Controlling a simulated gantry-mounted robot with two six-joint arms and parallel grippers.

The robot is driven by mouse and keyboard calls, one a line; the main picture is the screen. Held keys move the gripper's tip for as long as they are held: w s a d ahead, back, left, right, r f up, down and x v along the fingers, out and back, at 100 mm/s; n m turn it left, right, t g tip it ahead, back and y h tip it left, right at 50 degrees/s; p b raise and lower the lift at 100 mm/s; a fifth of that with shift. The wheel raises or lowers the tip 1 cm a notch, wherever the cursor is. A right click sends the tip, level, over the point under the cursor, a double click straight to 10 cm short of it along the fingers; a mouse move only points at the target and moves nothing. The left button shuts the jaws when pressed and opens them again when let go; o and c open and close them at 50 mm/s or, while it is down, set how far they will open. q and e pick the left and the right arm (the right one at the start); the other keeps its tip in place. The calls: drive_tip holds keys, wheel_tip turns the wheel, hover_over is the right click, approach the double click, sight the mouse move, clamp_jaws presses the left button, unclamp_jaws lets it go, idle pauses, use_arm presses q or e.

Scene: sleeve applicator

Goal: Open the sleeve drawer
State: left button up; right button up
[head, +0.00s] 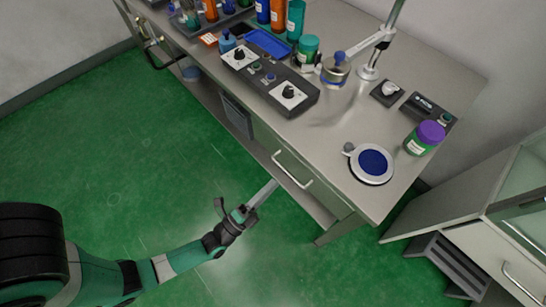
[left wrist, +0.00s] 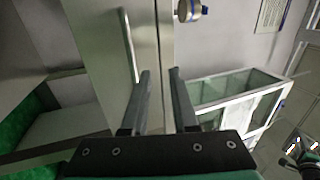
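A grey drawer front (head: 275,150) with a pale bar handle (head: 292,168) sits under the right part of the worktable. It looks shut, flush with the table's front. My left gripper (head: 268,190) is just in front of and below this handle, apart from it. In the left wrist view the two fingers (left wrist: 160,76) stand apart with nothing between them. The handle (left wrist: 129,45) shows there beyond the fingertips, a little to the left of the gap. My right gripper is in neither view.
The worktable top (head: 330,130) carries a control box (head: 270,78), a round blue pad (head: 372,162), a purple-lidded jar (head: 425,138) and several bottles. A cabinet (head: 490,240) stands at the right. The green floor (head: 130,150) in front is clear.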

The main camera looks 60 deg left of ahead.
sight(287, 172)
use_arm(q)
drive_tip(key=s+f+g, duration=0.1)
drive_tip(key=s+f, duration=0.3)
drive_tip(key=f, duration=0.1)
drive_tip(key=shift+h, duration=0.3)
drive_tip(key=b+x, duration=0.1)
drive_tip(key=x, duration=0.5)
drive_tip(key=b+x, duration=0.2)
drive_tip(key=x, duration=0.4)
drive_tip(key=shift+a+r, duration=0.1)
drive_tip(key=shift+r, duration=0.15)
clamp_jaws()
